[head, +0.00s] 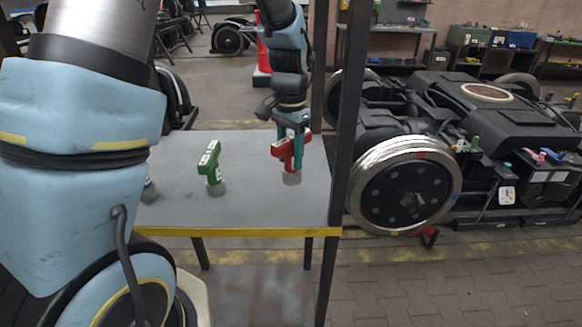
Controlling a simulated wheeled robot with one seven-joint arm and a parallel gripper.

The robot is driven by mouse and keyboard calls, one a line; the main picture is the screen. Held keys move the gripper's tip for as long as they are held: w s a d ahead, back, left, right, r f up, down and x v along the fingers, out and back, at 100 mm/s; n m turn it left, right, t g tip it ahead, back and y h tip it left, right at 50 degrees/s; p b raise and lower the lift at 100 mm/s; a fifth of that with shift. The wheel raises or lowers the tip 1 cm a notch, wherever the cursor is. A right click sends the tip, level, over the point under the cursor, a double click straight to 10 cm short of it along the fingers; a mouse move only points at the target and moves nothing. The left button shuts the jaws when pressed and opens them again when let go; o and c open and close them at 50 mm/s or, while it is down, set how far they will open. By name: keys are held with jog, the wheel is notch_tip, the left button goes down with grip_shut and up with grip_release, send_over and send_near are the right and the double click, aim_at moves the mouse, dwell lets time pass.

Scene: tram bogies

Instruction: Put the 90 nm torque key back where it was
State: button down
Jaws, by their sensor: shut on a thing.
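A red torque key (289,163) with a pale label is upright at the right part of the grey table, with a grey round piece at its foot. My gripper (291,148), with teal fingers, is shut on its upper part from above. I cannot tell whether the foot touches the table. A green torque key (213,166) stands upright on a grey foot to the left, apart from my gripper. The lettering on both is too small to read, so I cannot tell which is the 90 nm key.
The grey table (255,213) has a yellow front edge and a dark post (343,130) at its right. A partly hidden blue item (149,188) is at the left. A bogie with a large wheel (405,190) stands to the right. The tabletop between the keys is clear.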

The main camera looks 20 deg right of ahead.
aim_at(290, 170)
jog(key=shift+f+p, duration=0.45)
jog(key=shift+f, duration=1.5)
jog(key=shift+f, duration=0.2)
jog(key=shift+c, duration=1.6)
grip_release()
jog(key=shift+r, duration=0.1)
notch_tip(290, 170, up, 12)
jog(key=shift+a+r+b, duration=0.1)
jog(key=shift+b, duration=1.05)
jog(key=s+a+f+n, duration=0.1)
jog(key=a+f+n, duration=0.1)
jog(key=a, duration=0.6)
jog(key=s+a+f+n+t, duration=0.1)
jog(key=s+a+f+n, duration=0.1)
jog(key=a+n, duration=0.3)
jog(key=s+a+f+n, duration=0.1)
jog(key=a+n, duration=0.3)
jog(key=a, duration=0.8)
jog(key=shift+s+a+f+t, duration=0.2)
jog(key=shift+a+f+t, duration=0.15)
jog(key=shift+f, duration=0.25)
